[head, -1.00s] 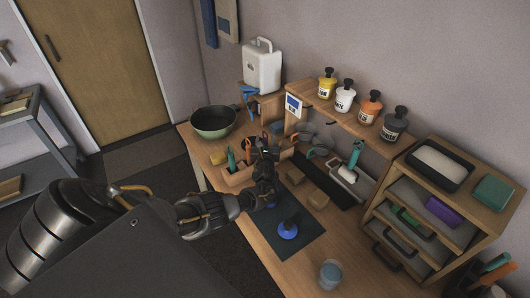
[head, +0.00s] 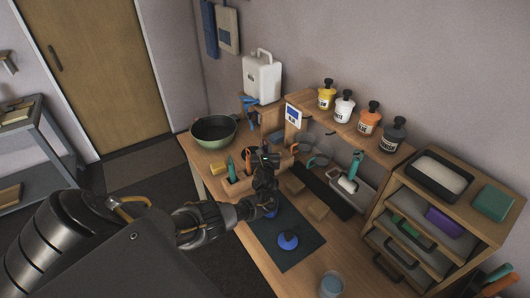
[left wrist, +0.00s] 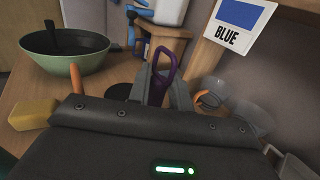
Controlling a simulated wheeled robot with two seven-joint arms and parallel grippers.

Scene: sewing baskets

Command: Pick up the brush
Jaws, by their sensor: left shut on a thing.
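My left gripper (head: 265,158) is over the wooden caddy (head: 238,186) at the middle of the bench. In the left wrist view the two grey fingers (left wrist: 163,88) are shut on a purple handle (left wrist: 161,68) with a loop at its end. I take it to be the brush; its bristles are hidden. In the head view the gripper covers it. A teal handle (head: 231,168) and an orange handle (head: 248,162) stand upright in the caddy, left of the gripper. The right gripper is not in view.
A green bowl (head: 213,143) stands behind the caddy at left, beside a yellow block (head: 218,168). A white jug (head: 262,77) and a shelf of several bottles (head: 368,120) are behind. A dark mat (head: 285,255) with a blue-topped object (head: 288,240) lies in front.

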